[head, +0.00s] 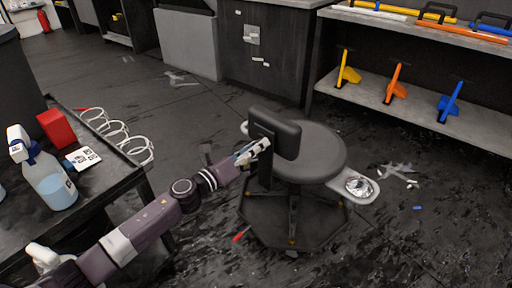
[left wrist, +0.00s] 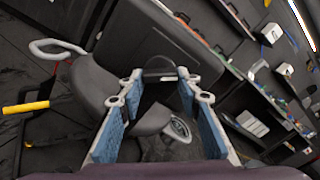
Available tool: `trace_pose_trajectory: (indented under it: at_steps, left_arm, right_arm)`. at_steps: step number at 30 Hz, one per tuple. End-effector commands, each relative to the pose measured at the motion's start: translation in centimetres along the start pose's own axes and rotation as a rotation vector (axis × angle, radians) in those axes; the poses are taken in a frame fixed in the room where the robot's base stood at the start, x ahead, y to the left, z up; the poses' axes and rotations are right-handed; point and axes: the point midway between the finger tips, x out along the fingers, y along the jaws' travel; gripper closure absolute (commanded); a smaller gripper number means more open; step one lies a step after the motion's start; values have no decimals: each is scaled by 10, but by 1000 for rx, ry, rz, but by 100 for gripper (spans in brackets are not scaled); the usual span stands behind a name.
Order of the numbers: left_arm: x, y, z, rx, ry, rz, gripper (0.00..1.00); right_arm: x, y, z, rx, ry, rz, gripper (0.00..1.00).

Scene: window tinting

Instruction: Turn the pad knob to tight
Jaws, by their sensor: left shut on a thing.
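A dark grey stool with a round seat (head: 318,152) and a padded backrest (head: 276,133) stands on the floor. The backrest also shows large in the left wrist view (left wrist: 165,32). My left gripper (head: 262,146) is at the backrest's left side, low down. In the left wrist view, the blue-lined fingers (left wrist: 160,84) are shut on a dark piece, which I take as the pad knob (left wrist: 158,72), between their tips. Its marks and how far it is turned cannot be made out. My right gripper is not in view.
A white arm with a silver dish (head: 360,186) sticks out right of the seat. A dark table at left holds a spray bottle (head: 50,180), a red box (head: 55,127) and a coiled white hose (head: 120,135). A shelf (head: 420,103) with colored tools stands behind.

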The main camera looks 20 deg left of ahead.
Motion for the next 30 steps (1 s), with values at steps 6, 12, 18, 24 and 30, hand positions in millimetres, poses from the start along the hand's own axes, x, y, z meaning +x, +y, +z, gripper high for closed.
trace_pose_trajectory:
  at_steps: [6, 12, 18, 24, 30]
  left_arm:
    - [0, 0, 0, 8, 0, 1, 93]
    - [0, 0, 1, 7, -1, 1, 62]
    - [0, 0, 0, 5, 0, 0, 51]
    - [-1, 0, 0, 4, 0, 0, 51]
    - [-19, 1, -1, 3, 1, 1, 51]
  right_arm:
    - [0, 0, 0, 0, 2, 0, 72]
    - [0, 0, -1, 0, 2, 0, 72]
    - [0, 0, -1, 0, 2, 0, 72]
    - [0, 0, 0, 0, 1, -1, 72]
    - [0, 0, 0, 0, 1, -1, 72]
